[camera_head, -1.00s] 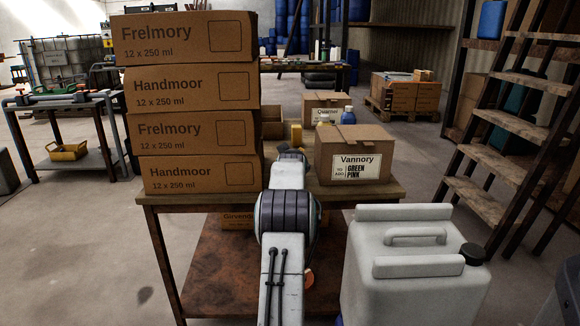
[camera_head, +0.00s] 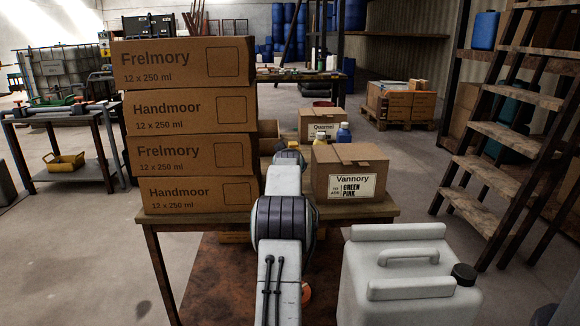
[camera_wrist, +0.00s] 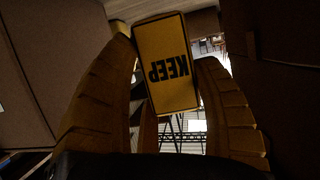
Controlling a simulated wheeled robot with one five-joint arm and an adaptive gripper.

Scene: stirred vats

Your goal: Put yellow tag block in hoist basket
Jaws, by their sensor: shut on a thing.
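The yellow tag block (camera_wrist: 172,80), a flat piece with a dark border and "KEEP" upside down on its face, is in the wrist view. My gripper (camera_wrist: 165,48) is shut on it, one dark-yellow finger at each side. I cannot pick out a hoist basket for certain. A yellow open bin (camera_head: 66,162) sits on the lower shelf of the left bench.
Stacked Frelmory and Handmoor cartons (camera_head: 185,110) stand left of my arm. A white jerrycan (camera_head: 405,300) is at front right, a ladder (camera_head: 495,150) farther right.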

